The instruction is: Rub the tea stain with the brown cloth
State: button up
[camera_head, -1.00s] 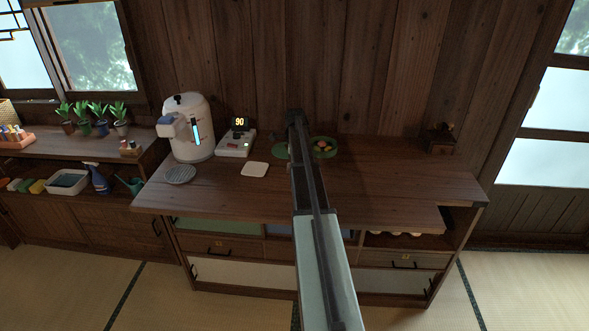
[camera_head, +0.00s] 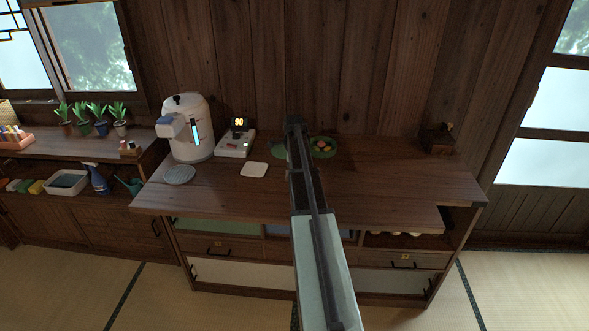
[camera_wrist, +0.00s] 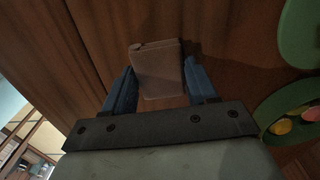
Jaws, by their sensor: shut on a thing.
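The brown cloth (camera_wrist: 158,88) shows in the wrist view as a small folded brown pad. My gripper (camera_wrist: 161,66) has its two blue fingers shut on it, one on each side. The cloth is over the dark wooden counter, and a shadow lies beside it; I cannot tell whether it touches the wood. In the head view my arm covers the gripper and cloth. I cannot make out a tea stain in either view.
A green dish with small colourful pieces (camera_head: 323,147) and another green item (camera_head: 278,150) flank my arm. A white dispenser (camera_head: 190,130), a scale reading 90 (camera_head: 235,145), a white square (camera_head: 254,170) and a round plate (camera_head: 180,175) stand left. The counter's right (camera_head: 400,175) is mostly clear.

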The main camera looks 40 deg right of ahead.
jog(key=shift+s+a, duration=1.2)
jog(key=shift+s, duration=0.05)
jog(key=w+d, duration=0.7)
jog(key=shift+w+d, duration=0.15)
jog(key=shift+w, duration=0.1)
notch_tip(320, 180, up, 8)
jog(key=shift+r, duration=0.1)
